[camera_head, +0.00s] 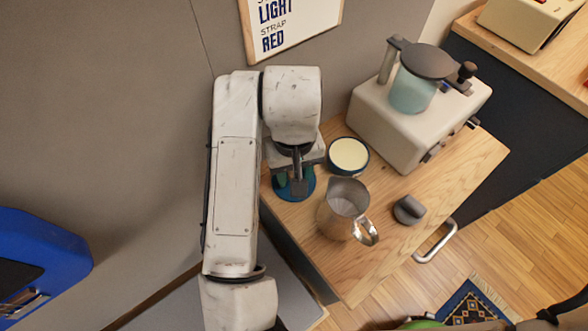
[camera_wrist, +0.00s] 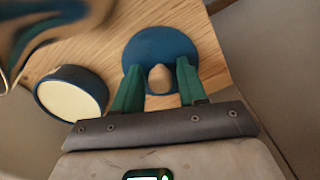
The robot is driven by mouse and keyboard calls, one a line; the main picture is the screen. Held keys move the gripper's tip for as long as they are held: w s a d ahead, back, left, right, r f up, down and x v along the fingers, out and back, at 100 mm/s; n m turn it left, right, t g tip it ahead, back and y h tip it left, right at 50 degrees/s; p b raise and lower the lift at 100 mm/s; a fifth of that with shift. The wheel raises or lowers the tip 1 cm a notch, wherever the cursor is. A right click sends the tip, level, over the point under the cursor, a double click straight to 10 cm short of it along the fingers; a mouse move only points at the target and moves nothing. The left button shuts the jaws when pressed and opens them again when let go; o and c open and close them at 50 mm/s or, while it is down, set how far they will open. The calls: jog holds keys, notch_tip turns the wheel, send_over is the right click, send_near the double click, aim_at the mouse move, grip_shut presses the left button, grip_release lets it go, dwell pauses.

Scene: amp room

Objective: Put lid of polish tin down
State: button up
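The lid of the polish tin is a blue disc (camera_wrist: 160,43) with a tan knob (camera_wrist: 160,78). It also shows in the head view (camera_head: 303,190), partly hidden under my gripper, and appears to lie flat on the wooden top near its left edge. My gripper (camera_wrist: 161,75) is over the lid, its two green fingers either side of the knob. Narrow gaps seem to show between fingers and knob, so it looks open. The polish tin (camera_head: 348,155), dark blue with pale cream inside, stands open just right of the lid; the wrist view shows it at left (camera_wrist: 70,98).
A metal pitcher (camera_head: 340,210) stands close in front of the tin. A cream machine (camera_head: 400,130) with a teal container is behind right. A dark grey knob-like object (camera_head: 408,210) lies right of the pitcher. Bare wooden top (camera_head: 455,170) shows at right. A grey wall is at left.

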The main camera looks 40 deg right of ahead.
jog(key=shift+o, duration=0.6)
notch_tip(320, 180, up, 12)
jog(key=p, duration=1.1)
jog(key=shift+r+p, duration=0.2)
jog(key=shift+p, duration=0.1)
jog(key=shift+f, duration=0.1)
